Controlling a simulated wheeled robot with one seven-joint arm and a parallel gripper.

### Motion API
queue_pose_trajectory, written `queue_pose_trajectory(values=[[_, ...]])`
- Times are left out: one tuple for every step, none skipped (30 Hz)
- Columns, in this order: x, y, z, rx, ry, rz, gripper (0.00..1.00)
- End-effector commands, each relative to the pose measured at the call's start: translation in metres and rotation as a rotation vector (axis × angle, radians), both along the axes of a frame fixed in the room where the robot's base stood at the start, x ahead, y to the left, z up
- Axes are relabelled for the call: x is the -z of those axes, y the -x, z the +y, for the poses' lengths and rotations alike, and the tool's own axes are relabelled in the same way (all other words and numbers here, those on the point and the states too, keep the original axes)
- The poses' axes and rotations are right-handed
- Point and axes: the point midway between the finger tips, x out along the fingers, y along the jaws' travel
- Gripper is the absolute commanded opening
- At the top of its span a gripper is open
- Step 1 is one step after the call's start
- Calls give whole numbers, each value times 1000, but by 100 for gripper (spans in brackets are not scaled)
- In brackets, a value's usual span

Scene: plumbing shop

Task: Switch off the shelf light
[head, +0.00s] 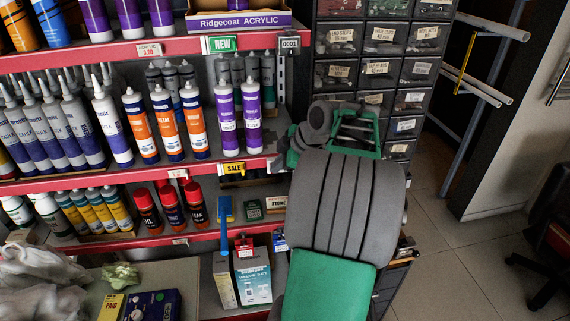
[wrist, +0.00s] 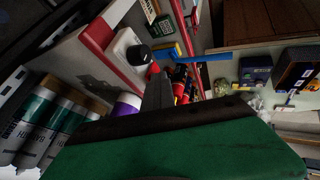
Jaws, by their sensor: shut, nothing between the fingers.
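In the wrist view, a small white rounded fitting (wrist: 124,43) with a dark round knob sits beside the red shelf edge. It looks like a switch, but I cannot tell its position. My gripper (wrist: 157,82) shows as dark narrow fingers, shut and empty, with the tips just below the fitting in the picture. I cannot tell whether they touch it. In the head view my arm reaches to the right end of the shelves and covers this spot; the fitting is hidden there. No lit lamp is clearly visible.
Red-edged shelves (head: 130,184) hold several cartridges and bottles close to my arm. A blue tool (head: 225,238) hangs out from the lower shelf. Dark parts drawers (head: 337,43) stand behind my arm. Boxes (head: 253,275) stand below. Open floor (head: 452,260) lies to the right.

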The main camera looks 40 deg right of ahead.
Motion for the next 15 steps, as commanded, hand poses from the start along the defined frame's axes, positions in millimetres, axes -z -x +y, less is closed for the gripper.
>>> queue_pose_trajectory(values=[[-1, 0, 0, -1, 1, 0, 0], [0, -1, 1, 0, 1, -1, 0], [0, -1, 1, -2, 1, -2, 0], [0, -1, 2, -2, 2, -2, 0], [0, -1, 2, -4, 2, -1, 0], [-1, -2, 2, -4, 1, -2, 0], [-1, -2, 2, -4, 1, -2, 0], [-2, -2, 2, -4, 1, -2, 0], [-3, -2, 2, -4, 2, -2, 0], [-5, -2, 2, -4, 2, -2, 0], [-6, -2, 2, -4, 2, -2, 0], [-9, -1, 2, -4, 2, -2, 0], [-10, -1, 2, -4, 2, -2, 0], [-12, -1, 2, -3, 1, -2, 0], [-14, -1, 1, -1, 1, -3, 0]])
